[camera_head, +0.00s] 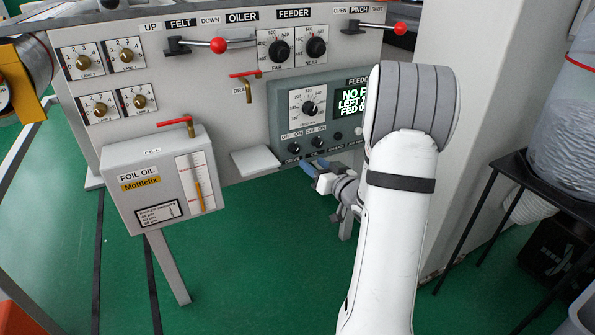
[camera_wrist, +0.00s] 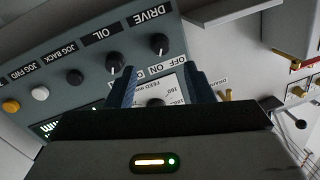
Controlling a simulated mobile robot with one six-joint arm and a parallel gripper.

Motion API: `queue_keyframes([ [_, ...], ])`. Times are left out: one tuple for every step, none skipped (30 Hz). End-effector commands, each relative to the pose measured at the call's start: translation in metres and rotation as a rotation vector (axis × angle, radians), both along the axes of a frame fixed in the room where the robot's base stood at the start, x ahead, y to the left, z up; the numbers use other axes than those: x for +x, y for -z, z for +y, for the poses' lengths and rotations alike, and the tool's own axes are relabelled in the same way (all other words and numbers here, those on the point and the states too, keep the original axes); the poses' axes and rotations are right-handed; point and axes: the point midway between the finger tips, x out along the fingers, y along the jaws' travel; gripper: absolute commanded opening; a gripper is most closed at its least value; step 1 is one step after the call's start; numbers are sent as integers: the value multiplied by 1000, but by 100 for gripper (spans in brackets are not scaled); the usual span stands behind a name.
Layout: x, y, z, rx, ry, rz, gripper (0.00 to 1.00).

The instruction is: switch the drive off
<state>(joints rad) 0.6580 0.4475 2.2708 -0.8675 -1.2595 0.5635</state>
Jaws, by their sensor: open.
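The drive switch, a black knob labelled DRIVE, shows in the wrist view (camera_wrist: 160,43) and at the left of the feeder panel's lower row in the head view (camera_head: 294,148). OFF and ON are printed beside it; which way it points is too small to tell. My gripper (camera_head: 312,169) is in front of and just below the panel. In the wrist view its two blue fingers (camera_wrist: 160,70) stand apart and empty, with the drive knob beyond their tips and roughly centred between them. No contact shows. My arm hides the panel's right part in the head view.
The similar OIL knob (camera_wrist: 115,62) is beside the drive knob. Jog buttons, including a white one (camera_wrist: 40,93), continue the row. The feed dial (camera_head: 308,107) is above the switches. A small pale shelf (camera_head: 255,161) and the foil oil box (camera_head: 165,180) stand to the left.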

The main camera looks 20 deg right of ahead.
Motion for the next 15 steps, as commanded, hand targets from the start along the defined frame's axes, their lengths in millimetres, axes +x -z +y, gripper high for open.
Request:
queue_keyframes([
  [0,7,-2,10,-8,-12,47],
  [0,7,-1,14,-12,-18,47],
  [2,7,-1,18,-16,-23,47],
  [5,7,0,20,-19,-25,47],
  [8,7,1,20,-19,-26,47],
  [14,7,2,19,-20,-26,47],
  [18,7,3,18,-20,-26,47],
  [23,7,4,19,-20,-26,47],
  [30,7,6,19,-21,-27,47],
  [35,7,6,19,-20,-25,47],
  [40,7,7,18,-20,-26,47],
  [46,7,9,18,-20,-26,47],
  [51,7,10,18,-20,-25,47],
  [55,7,10,18,-20,-26,47],
  [60,6,11,18,-19,-26,47],
])
